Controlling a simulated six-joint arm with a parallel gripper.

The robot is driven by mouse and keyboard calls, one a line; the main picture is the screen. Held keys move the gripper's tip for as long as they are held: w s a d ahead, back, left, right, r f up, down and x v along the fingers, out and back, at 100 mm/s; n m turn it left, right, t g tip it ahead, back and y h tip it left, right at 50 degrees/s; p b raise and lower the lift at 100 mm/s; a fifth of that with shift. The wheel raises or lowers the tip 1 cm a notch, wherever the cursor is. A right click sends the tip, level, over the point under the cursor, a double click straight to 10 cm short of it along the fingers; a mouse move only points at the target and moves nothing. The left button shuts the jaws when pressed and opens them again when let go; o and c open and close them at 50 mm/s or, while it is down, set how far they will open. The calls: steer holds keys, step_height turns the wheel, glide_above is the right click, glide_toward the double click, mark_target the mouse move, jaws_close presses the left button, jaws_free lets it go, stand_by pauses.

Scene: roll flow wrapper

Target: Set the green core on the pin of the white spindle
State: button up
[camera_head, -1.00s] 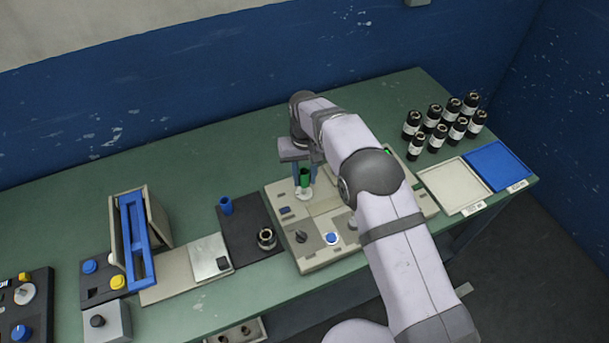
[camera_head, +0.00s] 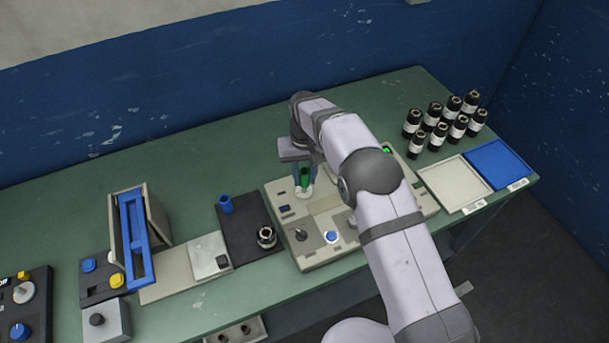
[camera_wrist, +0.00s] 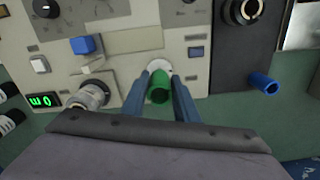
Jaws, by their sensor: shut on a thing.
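The green core (camera_head: 305,178) is upright between the fingers of my gripper (camera_head: 306,172), over the white spindle (camera_head: 303,192) at the back left of the beige machine. In the wrist view the green core (camera_wrist: 159,88) sits between the two blue fingers of my gripper (camera_wrist: 160,92), which are shut on it. The white disc of the spindle (camera_wrist: 158,65) shows just beyond the core. The pin is hidden, so I cannot tell how far the core is down on it.
The beige machine (camera_head: 318,252) has a blue button (camera_head: 331,237) and knobs around the spindle. A dark plate (camera_head: 243,236) to the left holds a blue core (camera_head: 226,205) and a metal ring piece (camera_head: 266,237).

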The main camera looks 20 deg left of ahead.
steer(key=shift+f, duration=0.35)
steer(key=shift+f+b, duration=0.25)
steer(key=shift+b, duration=0.1)
steer(key=shift+f, duration=0.25)
stand_by(0.5)
steer(key=shift+f+b, duration=0.35)
steer(key=shift+f+b, duration=0.4)
steer(key=shift+f, duration=0.2)
stand_by(0.4)
steer(key=o, duration=1.6)
steer(key=shift+r, duration=0.1)
